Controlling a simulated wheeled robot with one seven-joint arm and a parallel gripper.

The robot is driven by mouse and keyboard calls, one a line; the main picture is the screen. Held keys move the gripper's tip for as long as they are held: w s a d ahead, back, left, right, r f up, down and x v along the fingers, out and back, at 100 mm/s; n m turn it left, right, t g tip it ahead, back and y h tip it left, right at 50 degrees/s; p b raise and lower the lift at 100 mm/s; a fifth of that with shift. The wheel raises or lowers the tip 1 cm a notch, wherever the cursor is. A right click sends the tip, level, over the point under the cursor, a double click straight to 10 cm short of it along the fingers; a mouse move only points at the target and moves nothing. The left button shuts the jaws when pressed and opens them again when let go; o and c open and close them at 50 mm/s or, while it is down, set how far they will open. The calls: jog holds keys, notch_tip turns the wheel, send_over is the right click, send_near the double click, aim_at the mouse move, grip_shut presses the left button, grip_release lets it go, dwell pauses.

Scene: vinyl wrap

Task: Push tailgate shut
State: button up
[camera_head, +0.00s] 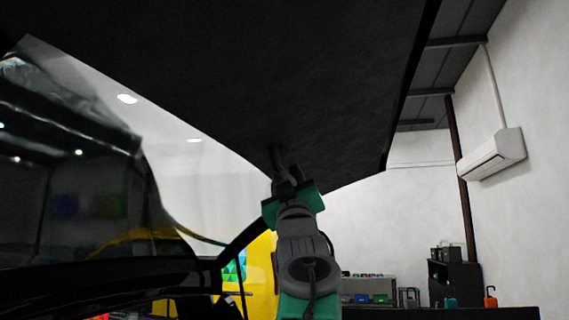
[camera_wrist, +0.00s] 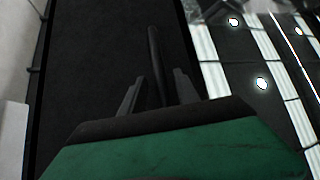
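The raised tailgate (camera_head: 250,70) is a broad dark panel across the top of the head view, sloping down to a corner at the right. A dark handle or strap (camera_head: 278,157) hangs from its underside. My gripper (camera_head: 287,172) reaches up to it from below. In the wrist view, the dark tailgate lining (camera_wrist: 90,60) fills the left and middle. The strap (camera_wrist: 154,50) runs down between the two fingers of my gripper (camera_wrist: 158,78). The fingers are apart, with a gap visible on each side of the strap. Contact with the panel is unclear.
The car's glass and dark body (camera_head: 70,190) fill the left side of the head view. A yellow object (camera_head: 262,275) stands behind my arm. A dark cabinet (camera_head: 453,283) and a wall air conditioner (camera_head: 492,155) are at the right.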

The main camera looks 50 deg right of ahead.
jog(key=shift+p+x, duration=0.3)
jog(key=shift+x, duration=0.65)
jog(key=shift+s, duration=0.1)
jog(key=shift+c, duration=0.2)
jog(key=shift+a, duration=0.1)
jog(key=c, duration=0.8)
